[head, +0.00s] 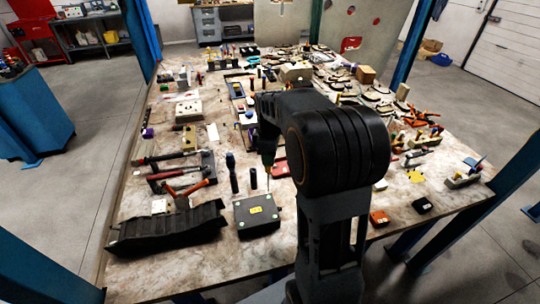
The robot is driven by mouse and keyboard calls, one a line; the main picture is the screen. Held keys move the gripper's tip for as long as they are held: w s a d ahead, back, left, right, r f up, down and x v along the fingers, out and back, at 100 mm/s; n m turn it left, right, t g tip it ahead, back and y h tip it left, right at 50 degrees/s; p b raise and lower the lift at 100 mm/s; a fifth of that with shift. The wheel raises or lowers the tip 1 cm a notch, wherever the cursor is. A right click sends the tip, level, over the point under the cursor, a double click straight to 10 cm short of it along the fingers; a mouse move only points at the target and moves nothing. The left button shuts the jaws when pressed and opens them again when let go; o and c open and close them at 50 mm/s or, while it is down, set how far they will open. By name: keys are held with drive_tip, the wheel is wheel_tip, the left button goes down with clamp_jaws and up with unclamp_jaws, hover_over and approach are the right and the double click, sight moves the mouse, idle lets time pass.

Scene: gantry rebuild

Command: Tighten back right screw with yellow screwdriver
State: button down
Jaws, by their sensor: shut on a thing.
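A black box (251,226) with a yellow label on its top stands near the front edge of the table. Small pale green spots, which look like screws, sit near the corners of its top. My gripper (268,158) points down above the far right part of the box and is shut on the yellow screwdriver (268,174). Only a short, thin part of the screwdriver shows below the jaws. Its tip is close to the box's back right corner in the picture; I cannot tell whether it touches the screw. My arm hides the area to the right.
Two dark upright cylinders (232,172) stand just behind the box. A black ribbed tray (167,229) lies to its left, with hammers (186,189) behind it. Blue posts (141,38) stand at the table's corners.

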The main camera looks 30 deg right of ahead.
drive_tip(key=shift+r, duration=0.15)
drive_tip(key=shift+r+p, duration=1.55)
drive_tip(key=shift+r, duration=0.4)
